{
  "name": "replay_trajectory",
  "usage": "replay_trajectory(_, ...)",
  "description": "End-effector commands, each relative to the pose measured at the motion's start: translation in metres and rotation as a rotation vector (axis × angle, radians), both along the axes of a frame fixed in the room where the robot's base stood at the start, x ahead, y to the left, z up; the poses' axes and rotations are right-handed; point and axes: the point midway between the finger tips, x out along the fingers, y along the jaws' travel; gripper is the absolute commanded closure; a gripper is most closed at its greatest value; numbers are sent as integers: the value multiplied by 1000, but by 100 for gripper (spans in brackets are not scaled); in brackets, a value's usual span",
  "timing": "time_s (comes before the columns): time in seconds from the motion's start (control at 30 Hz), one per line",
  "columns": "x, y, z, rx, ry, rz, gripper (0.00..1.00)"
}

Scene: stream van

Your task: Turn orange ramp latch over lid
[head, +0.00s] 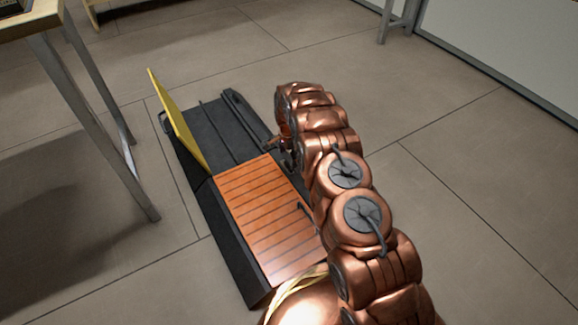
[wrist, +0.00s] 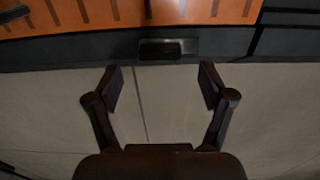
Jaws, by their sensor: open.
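The orange slatted lid (head: 262,215) lies flat and closed on the near half of a long black case (head: 232,245). It also fills the top of the wrist view (wrist: 110,14). A small dark block (wrist: 160,48), which looks like the latch, sits on the case's dark side just under the orange edge. Whether it is turned over the lid is not clear. My gripper (wrist: 160,70) is open and empty, its fingers apart below the block and not touching it. In the head view my arm hides much of the case's right side and the latch.
A yellow panel (head: 178,120) stands tilted up at the left of the case's far dark half (head: 215,130). A table with metal legs (head: 95,125) stands at the left. The tiled floor (head: 470,190) at the right is clear.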

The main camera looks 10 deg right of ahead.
Motion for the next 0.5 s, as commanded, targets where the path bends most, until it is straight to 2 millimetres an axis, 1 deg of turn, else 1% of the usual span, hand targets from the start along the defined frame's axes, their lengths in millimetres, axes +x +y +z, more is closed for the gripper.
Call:
replay_trajectory(0.03, 0, 0, -13, 0, 1, 0, 19)
replay_trajectory(0.2, 1, 0, -34, 0, -1, 1, 19)
replay_trajectory(0.33, 1, 0, -42, 1, -2, 1, 19)
replay_trajectory(0.5, 0, 0, -42, 1, -1, 1, 19)
